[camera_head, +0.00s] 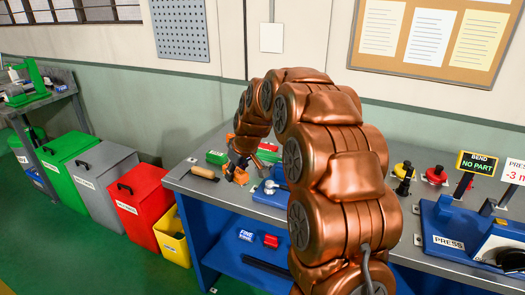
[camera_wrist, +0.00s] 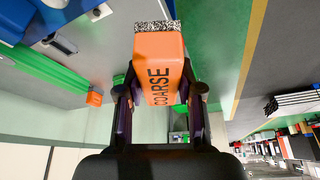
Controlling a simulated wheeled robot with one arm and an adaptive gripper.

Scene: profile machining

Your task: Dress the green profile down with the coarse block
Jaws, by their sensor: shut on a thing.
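My gripper (camera_wrist: 160,95) is shut on the coarse block (camera_wrist: 163,65), an orange block lettered COARSE with a speckled grey face at its far end. The fingers clasp it from both sides. A long bright green bar (camera_wrist: 45,70), which looks like the green profile, lies to the left in the wrist view, apart from the block, with a small orange piece (camera_wrist: 95,96) at its end. In the head view my gripper (camera_head: 241,165) is low over the bench's left part, small and partly hidden by my arm. A green piece (camera_head: 216,157) lies left of it there.
The grey bench (camera_head: 185,183) also holds a wooden-handled tool (camera_head: 204,174) and a blue fixture (camera_head: 270,190) close by. A blue press (camera_head: 455,235) stands at the right. Red (camera_head: 140,205), grey (camera_head: 100,175) and yellow (camera_head: 172,240) bins stand on the floor left of the bench.

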